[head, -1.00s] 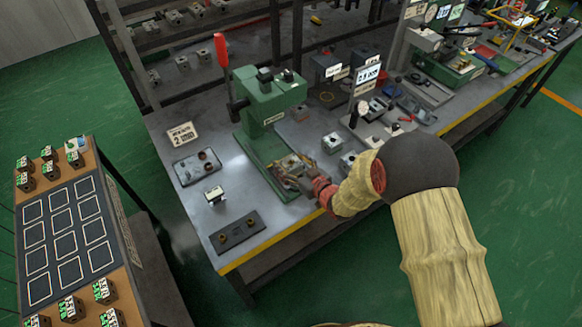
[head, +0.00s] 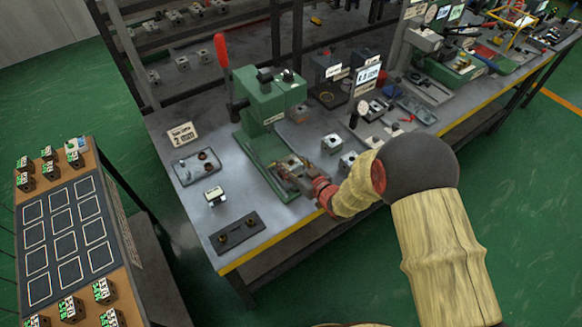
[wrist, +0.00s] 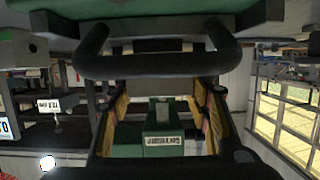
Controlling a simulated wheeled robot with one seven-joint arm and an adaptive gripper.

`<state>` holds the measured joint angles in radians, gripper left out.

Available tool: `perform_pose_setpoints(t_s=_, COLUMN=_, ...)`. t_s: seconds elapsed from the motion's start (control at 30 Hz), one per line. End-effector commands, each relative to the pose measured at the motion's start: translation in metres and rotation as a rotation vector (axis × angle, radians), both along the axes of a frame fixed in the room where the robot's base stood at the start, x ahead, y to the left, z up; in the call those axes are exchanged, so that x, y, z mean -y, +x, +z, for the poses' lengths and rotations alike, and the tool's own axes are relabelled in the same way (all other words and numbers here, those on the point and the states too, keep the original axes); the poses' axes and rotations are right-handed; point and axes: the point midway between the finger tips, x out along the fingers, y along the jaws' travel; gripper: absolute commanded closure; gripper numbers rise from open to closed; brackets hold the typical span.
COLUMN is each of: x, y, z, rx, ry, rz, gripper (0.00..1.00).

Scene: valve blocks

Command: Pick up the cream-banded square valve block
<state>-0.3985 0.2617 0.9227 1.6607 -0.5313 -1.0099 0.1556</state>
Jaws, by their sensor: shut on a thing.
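My gripper (head: 285,172) reaches over the bed of the green press (head: 272,105) and is shut on a small block-like thing. The held thing is too small and covered in the head view to make out any cream band. In the wrist view, my gripper's fingers (wrist: 162,105) stand apart with tan inner pads, and the green press with its white label (wrist: 164,141) shows between them. Another square block with a pale top (head: 214,196) stands alone on the bench (head: 183,210), left of my gripper and apart from it.
A dark plate with two round fittings (head: 236,232) lies near the bench's front edge. A grey tray (head: 196,167) lies left of the press. Two grey blocks (head: 348,160) (head: 332,143) stand right of my gripper. A side table (head: 115,235) holds several labelled blocks.

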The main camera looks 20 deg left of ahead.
Motion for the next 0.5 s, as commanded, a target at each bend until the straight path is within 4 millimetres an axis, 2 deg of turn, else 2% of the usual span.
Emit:
perform_pose_setpoints(t_s=0.27, x=0.000, y=0.001, z=0.002, rx=0.003, ry=0.002, rz=0.000, gripper=0.93)
perform_pose_setpoints(t_s=0.5, x=-0.001, y=0.001, z=0.018, rx=0.004, ry=0.002, rz=0.000, gripper=0.93)
